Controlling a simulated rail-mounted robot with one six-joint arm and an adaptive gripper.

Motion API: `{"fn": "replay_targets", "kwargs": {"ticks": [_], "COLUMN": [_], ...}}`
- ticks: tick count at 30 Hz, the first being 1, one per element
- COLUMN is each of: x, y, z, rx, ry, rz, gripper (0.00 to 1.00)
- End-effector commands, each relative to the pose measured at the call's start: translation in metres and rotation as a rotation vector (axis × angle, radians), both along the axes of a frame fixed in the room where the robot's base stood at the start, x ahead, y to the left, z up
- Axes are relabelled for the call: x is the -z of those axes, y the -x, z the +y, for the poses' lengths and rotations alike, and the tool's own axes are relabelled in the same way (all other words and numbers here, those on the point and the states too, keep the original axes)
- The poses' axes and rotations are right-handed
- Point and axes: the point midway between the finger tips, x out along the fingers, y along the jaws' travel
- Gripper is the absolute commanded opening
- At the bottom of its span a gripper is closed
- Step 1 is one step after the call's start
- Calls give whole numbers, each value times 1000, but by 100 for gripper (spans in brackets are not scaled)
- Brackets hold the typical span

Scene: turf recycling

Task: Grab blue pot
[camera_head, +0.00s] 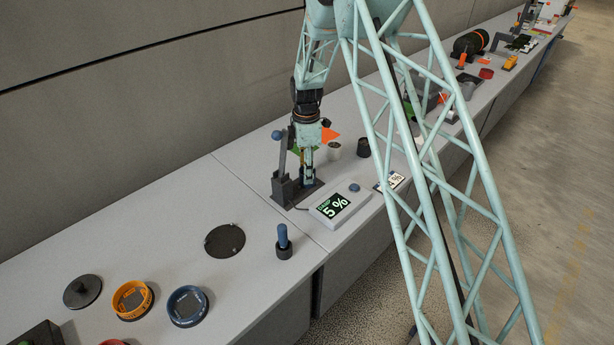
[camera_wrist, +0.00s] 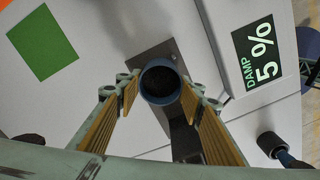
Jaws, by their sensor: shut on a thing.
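The blue pot (camera_wrist: 147,96) is a round cup with a blue rim and a dark inside, seen from above in the wrist view. My gripper (camera_wrist: 159,92) has its yellow-padded fingers on either side of the pot and is shut on it. In the head view my gripper (camera_head: 307,172) points down over the dark base plate beside the meter. The pot cannot be made out clearly there.
A meter (camera_head: 341,204) reading 5 % stands right of my gripper. A grey lever stand (camera_head: 284,188) is close on its left. A blue-handled tool (camera_head: 283,240) stands in front.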

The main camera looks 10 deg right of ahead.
Motion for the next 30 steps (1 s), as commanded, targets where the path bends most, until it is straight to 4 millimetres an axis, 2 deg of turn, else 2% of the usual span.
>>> {"fn": "replay_targets", "kwargs": {"ticks": [10,22,30], "x": [-8,-38,-38], "y": [0,-1,25], "z": [0,0,-3], "rx": [0,0,0], "ry": [0,0,0], "rz": [-1,-2,0], "gripper": [22,22,22]}}
